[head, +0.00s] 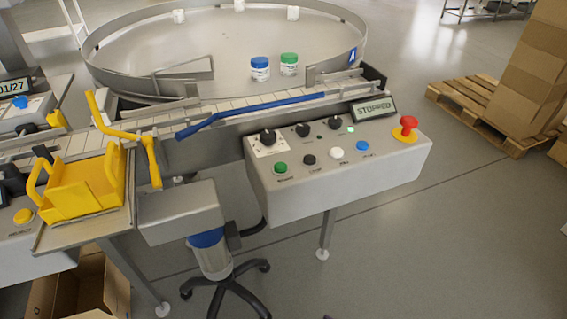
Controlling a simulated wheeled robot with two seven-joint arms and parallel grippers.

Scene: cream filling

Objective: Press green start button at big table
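The green button (280,168) is at the left of the lower row on the sloped grey control panel (400,172). Black, white and blue buttons sit to its right, and black knobs are in the row above. The small display (373,108) on top of the panel reads STOPPED. The big round table (150,50) stands behind the panel, with a blue-lidded jar (260,69) and a green-lidded jar (289,64) near its front edge. Neither of my grippers is in view.
A red emergency knob (408,122) is at the panel's right end. A conveyor with a blue rail (260,106) runs behind the panel. Yellow guards (85,185) stand at the left. A pallet (480,115) with boxes is at the right. The floor in front of the panel is clear.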

